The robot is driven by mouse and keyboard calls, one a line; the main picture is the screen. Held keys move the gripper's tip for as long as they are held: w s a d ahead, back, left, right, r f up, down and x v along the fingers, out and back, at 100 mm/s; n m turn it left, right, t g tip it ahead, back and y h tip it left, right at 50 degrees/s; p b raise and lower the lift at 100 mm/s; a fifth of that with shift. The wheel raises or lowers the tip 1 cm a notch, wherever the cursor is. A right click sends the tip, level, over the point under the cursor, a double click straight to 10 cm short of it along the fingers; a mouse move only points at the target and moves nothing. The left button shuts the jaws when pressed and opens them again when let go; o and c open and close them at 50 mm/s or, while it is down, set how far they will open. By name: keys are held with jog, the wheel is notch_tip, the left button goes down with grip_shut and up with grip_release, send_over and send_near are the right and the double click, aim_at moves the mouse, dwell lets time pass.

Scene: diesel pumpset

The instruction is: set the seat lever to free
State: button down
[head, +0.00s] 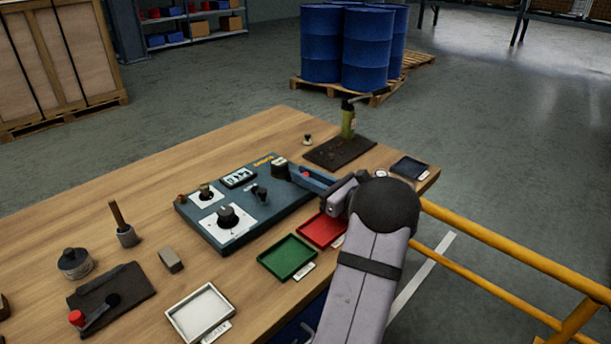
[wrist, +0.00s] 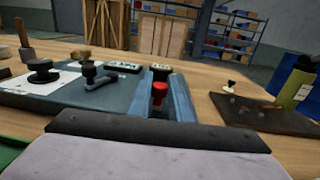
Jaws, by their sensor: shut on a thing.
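A red knob (head: 305,175), seemingly the top of a lever, stands at the right end of the blue-grey control panel (head: 185,213). It also shows upright in the wrist view (wrist: 159,94). My gripper (head: 309,178) reaches in from the right, its two long blue fingers on either side of the knob. In the wrist view, my gripper (wrist: 163,98) is shut on this red-knobbed lever. The lever's lower part is hidden between the fingers. A black block with a white label (wrist: 160,71) sits just beyond the fingertips; its wording is unreadable.
The panel also carries a round black knob (head: 227,215) and a small black lever (head: 260,193). Red (head: 318,233) and green (head: 287,258) trays lie in front. A dark plate (head: 340,152) with a green post (head: 348,122) stands behind my gripper.

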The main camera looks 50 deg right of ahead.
jog(key=shift+a+m+h, duration=0.15)
jog(key=shift+m+h, duration=0.15)
jog(key=shift+h, duration=0.1)
jog(key=m+h+b, duration=0.1)
jog(key=a+m+h+b, duration=0.1)
jog(key=h, duration=0.1)
jog(key=h+b, duration=0.1)
jog(key=shift+w+a+f+m, duration=0.1)
jog(key=shift+a+f+m, duration=0.15)
jog(key=shift+m, duration=0.15)
jog(key=m+h+b, duration=0.1)
jog(key=h+b, duration=0.1)
jog(key=a+m+g+h+b, duration=0.1)
jog(key=b, duration=0.1)
jog(key=shift+w+r+g+h, duration=0.1)
jog(key=shift+w+g+h, duration=0.05)
jog(key=shift+g+h, duration=0.2)
jog(key=shift+m+h+b, duration=0.25)
jog(key=shift+m+b, duration=0.15)
jog(key=shift+a+r+g+h, duration=0.1)
jog(key=shift+r+g+h, duration=0.05)
jog(key=shift+g+h, duration=0.15)
jog(key=c, duration=1.6)
grip_release()
